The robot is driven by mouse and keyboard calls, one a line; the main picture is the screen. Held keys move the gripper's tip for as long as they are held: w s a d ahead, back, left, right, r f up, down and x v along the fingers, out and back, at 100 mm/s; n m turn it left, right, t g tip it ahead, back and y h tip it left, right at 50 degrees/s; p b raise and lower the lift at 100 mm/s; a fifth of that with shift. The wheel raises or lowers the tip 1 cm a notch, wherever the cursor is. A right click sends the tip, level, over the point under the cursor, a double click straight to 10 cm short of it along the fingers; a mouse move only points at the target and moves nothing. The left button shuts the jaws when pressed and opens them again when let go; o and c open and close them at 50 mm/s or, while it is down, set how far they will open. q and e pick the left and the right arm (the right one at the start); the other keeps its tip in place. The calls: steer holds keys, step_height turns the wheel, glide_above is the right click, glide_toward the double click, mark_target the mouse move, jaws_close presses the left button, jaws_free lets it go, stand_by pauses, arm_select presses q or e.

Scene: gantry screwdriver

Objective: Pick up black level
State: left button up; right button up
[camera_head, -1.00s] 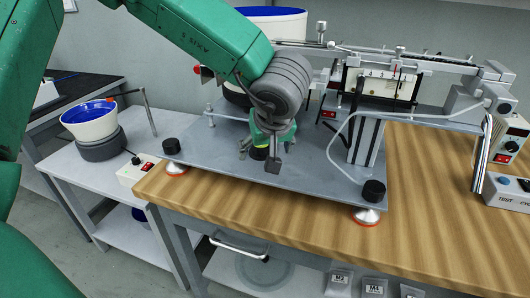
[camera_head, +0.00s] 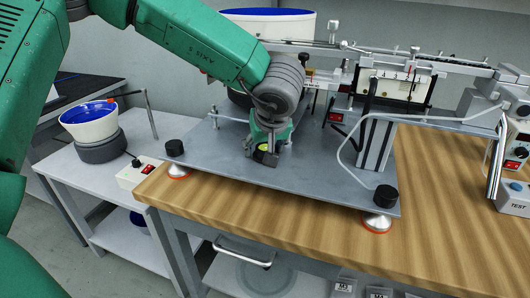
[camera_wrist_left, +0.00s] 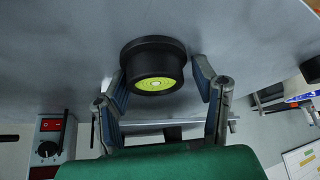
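The black level (camera_wrist_left: 152,57) is a short round black body with a yellow-green bubble face. In the left wrist view it stands on the grey metal plate between the two fingers of my left gripper (camera_wrist_left: 160,80). The fingers are open, one on each side, with a gap visible beside the level. The rest of the level is hidden there. My right gripper is in neither view.
The grey plate (camera_head: 320,185) rests on a wooden table (camera_head: 440,200) with black knobbed feet (camera_head: 386,196). A rail mechanism (camera_head: 395,82) rises behind right of the gripper. A white bowl (camera_head: 90,124) stands on the left side table. A control box (camera_wrist_left: 46,140) shows in the wrist view.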

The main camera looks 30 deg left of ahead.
arm_select(q)
steer(key=shift+d+r, duration=0.1)
steer(key=shift+d, duration=0.2)
steer(key=shift+c, duration=1)
steer(key=shift+w+d, duration=0.15)
steer(key=shift+d, duration=0.3)
steer(key=shift+c, duration=0.5)
steer(key=shift+a, duration=0.4)
steer(key=shift+a+r+p, duration=0.15)
steer(key=shift+r+p, duration=0.35)
steer(key=shift+r, duration=0.1)
steer(key=s+d+p, duration=0.1)
steer(key=s+d, duration=0.3)
steer(key=s+d+p, duration=0.1)
steer(key=s+d, duration=0.3)
steer(key=s+d+p, duration=0.2)
steer(key=s+d, duration=0.1)
steer(key=d, duration=0.2)
steer(key=shift+s+d+r, duration=0.1)
steer(key=shift+s+r, duration=0.05)
steer(key=shift+s, duration=0.25)
steer(key=shift+s+d, duration=0.25)
steer(key=shift+d, duration=0.05)
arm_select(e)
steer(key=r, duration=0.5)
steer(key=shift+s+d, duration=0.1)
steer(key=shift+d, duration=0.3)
